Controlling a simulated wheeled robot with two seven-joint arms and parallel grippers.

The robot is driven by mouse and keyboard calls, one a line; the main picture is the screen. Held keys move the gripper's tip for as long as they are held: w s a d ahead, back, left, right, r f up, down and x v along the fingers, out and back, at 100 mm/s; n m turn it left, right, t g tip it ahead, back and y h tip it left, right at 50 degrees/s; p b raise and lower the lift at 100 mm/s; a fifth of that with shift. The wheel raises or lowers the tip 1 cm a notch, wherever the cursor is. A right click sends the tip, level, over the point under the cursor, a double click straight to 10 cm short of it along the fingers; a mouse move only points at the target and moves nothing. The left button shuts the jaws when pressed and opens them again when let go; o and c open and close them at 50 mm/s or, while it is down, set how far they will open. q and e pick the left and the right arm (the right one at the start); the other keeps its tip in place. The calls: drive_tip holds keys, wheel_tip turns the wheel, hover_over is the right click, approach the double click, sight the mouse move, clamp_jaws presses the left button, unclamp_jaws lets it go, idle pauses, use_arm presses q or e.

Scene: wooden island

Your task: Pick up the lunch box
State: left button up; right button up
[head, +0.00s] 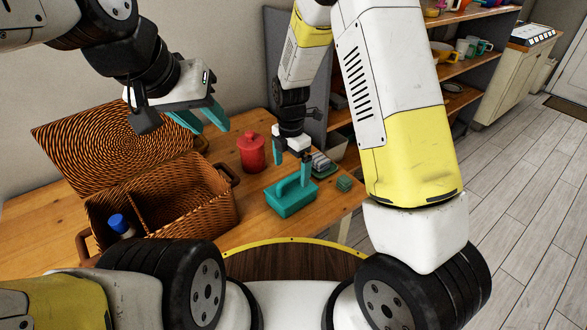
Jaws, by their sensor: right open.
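The teal box with a raised handle (291,197), which looks like the lunch box, sits on the wooden island near its right front edge. My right gripper (293,168) is open and points down right at the box's handle. One teal finger shows beside the handle; I cannot tell whether it touches, as finger and box share a colour. My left gripper (205,120) is open and empty, held in the air above the back of the open wicker basket (195,212).
The basket holds a blue-capped item (118,224). A small green item (343,184) and a stacked grey item (321,163) lie right of the box. Shelves (470,62) stand behind.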

sight(291, 190)
wheel_tip(291, 190, down, 8)
drive_tip(key=shift+s+r, duration=0.15)
drive_tip(key=shift+r, duration=0.1)
drive_tip(key=c, duration=1.8)
